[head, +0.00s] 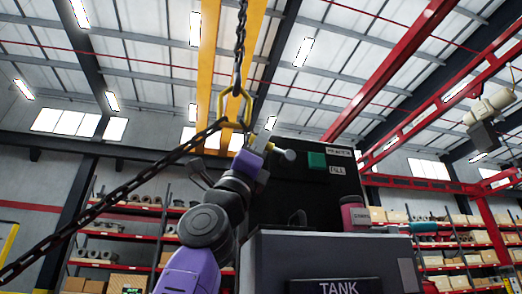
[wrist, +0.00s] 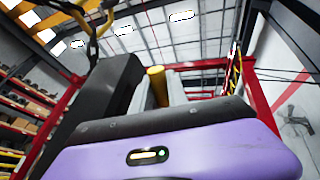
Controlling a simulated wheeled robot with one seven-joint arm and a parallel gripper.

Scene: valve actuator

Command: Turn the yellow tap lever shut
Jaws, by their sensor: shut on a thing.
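My gripper (head: 263,143) is at the end of my purple and dark arm, in front of the upper left part of the black panel in the head view. It is shut on the yellow tap lever (head: 270,123), whose tip shows just above the fingers. In the wrist view the lever (wrist: 157,84) is a short yellow cylinder between the grey finger parts. The rest of the lever and the valve body are hidden behind my gripper and arm. A grey rounded knob or pipe end (head: 289,154) shows just right of the gripper.
The black panel (head: 335,195) carries a green box (head: 317,160). It stands on a grey block with a TANK sign (head: 337,286). A pink container (head: 354,214) stands at right. A chain (head: 110,204) with a yellow hook (head: 235,108) hangs close behind or above the gripper.

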